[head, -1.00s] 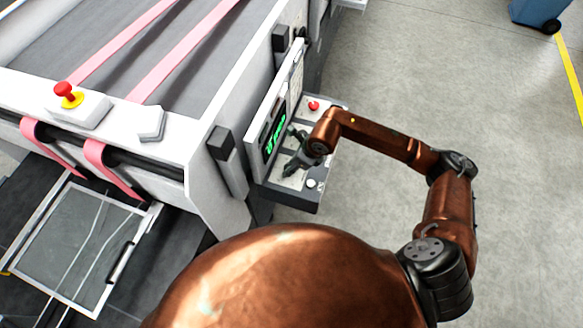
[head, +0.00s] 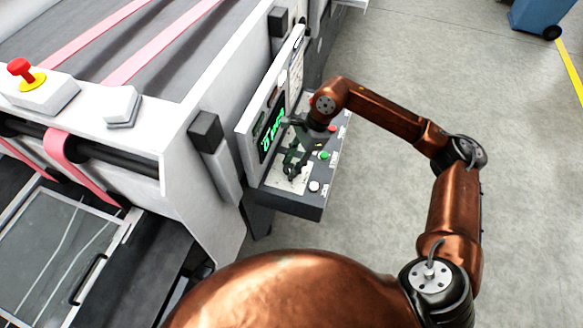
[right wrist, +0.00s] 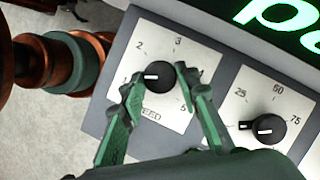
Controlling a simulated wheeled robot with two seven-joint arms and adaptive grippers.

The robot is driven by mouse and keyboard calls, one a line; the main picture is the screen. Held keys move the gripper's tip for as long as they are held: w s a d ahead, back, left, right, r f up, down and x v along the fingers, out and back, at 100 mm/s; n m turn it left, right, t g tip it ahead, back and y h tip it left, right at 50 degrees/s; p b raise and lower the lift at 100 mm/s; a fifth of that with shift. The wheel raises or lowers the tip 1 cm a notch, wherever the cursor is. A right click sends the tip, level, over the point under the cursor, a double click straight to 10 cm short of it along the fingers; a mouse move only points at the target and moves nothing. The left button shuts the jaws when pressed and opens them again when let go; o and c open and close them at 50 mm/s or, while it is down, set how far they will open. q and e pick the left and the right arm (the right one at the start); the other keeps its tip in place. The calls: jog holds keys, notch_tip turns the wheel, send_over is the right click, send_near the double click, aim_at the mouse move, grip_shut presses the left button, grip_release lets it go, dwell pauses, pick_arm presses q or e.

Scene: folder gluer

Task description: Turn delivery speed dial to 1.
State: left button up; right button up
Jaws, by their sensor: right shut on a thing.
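The delivery speed dial (right wrist: 160,78) is a round black knob with a white mark, on a white plate printed 1 to 5 and partly covered "SPEED". Its mark points left, towards the 1. My right gripper (right wrist: 161,84) has a finger on each side of the knob and is shut on it. In the head view my right gripper (head: 288,150) reaches down onto the control panel (head: 285,201) and hides the dial. My left gripper is in neither view.
A second black dial (right wrist: 263,129), marked 25, 50, 75, sits beside the speed dial. A green-lit display (head: 273,132) stands behind. Green (head: 323,155), white (head: 314,187) and red (head: 332,128) buttons line the panel. A red emergency button (head: 20,68) is at far left.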

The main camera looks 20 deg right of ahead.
jog(key=shift+f+n+g+b, duration=0.1)
jog(key=shift+n+g+b, duration=0.2)
jog(key=shift+n+b, duration=0.35)
jog(key=o, duration=1.2)
jog(key=shift+c, duration=0.2)
jog(key=v, duration=1.2)
jog(key=shift+a, duration=0.2)
